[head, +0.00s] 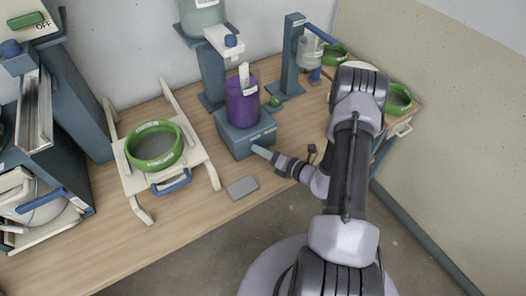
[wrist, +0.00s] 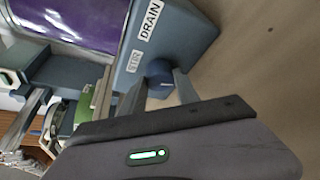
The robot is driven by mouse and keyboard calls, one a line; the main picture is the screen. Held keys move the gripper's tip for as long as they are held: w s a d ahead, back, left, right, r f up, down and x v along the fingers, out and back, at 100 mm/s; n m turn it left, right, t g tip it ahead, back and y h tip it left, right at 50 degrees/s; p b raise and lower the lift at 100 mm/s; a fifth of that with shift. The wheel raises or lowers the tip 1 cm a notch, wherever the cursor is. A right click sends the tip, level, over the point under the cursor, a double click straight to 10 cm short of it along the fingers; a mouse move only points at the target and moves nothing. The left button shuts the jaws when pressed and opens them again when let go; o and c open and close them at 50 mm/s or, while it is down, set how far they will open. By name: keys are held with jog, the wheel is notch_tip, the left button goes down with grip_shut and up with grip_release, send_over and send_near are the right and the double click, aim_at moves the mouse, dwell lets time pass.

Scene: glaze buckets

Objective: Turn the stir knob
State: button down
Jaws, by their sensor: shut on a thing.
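The stir knob (wrist: 160,74) is a small dark blue round knob on the blue-grey mixer base (wrist: 190,35), beside a label that reads STIR. A second label, DRAIN, is higher on the same face. In the wrist view the two fingers of my gripper (wrist: 159,84) stand on either side of the knob and are shut on it. In the head view my gripper (head: 262,151) reaches the front of the mixer base (head: 240,141), and the knob is hidden there. A purple bucket (head: 242,105) stands on the base; its side also shows in the wrist view (wrist: 75,22).
A green ring (head: 154,146) sits on a white stand to the left. A grey flat plate (head: 242,187) lies near the table's front edge. A blue-grey stand (head: 291,60) rises behind right. Bare wooden table (head: 100,232) shows at front left.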

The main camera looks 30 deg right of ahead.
dwell(0.3)
jog(key=c, duration=0.9)
grip_release()
jog(key=p+v, duration=0.3)
jog(key=v, duration=1.4)
jog(key=shift+s+d+p, duration=0.15)
jog(key=shift+p, duration=0.15)
